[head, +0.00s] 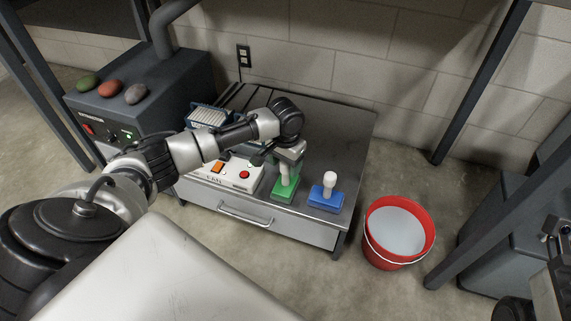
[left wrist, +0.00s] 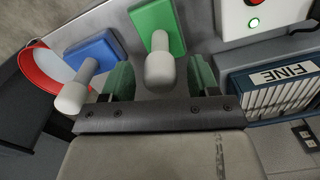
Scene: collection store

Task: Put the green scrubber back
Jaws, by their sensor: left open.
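The green scrubber (head: 284,188) stands on the grey metal cabinet top, with its white handle pointing up. My left gripper (head: 288,155) is open just above it in the head view and partly covers the handle. In the left wrist view the scrubber's green base (left wrist: 172,24) is at the top middle. Its white handle shows between the two open fingers of my left gripper (left wrist: 162,78).
A blue scrubber (head: 326,196) with a white handle stands close to the right. A white control box (head: 228,174) and a blue rack (head: 207,117) are to the left. A red bucket (head: 398,232) stands on the floor. The cabinet's back right is clear.

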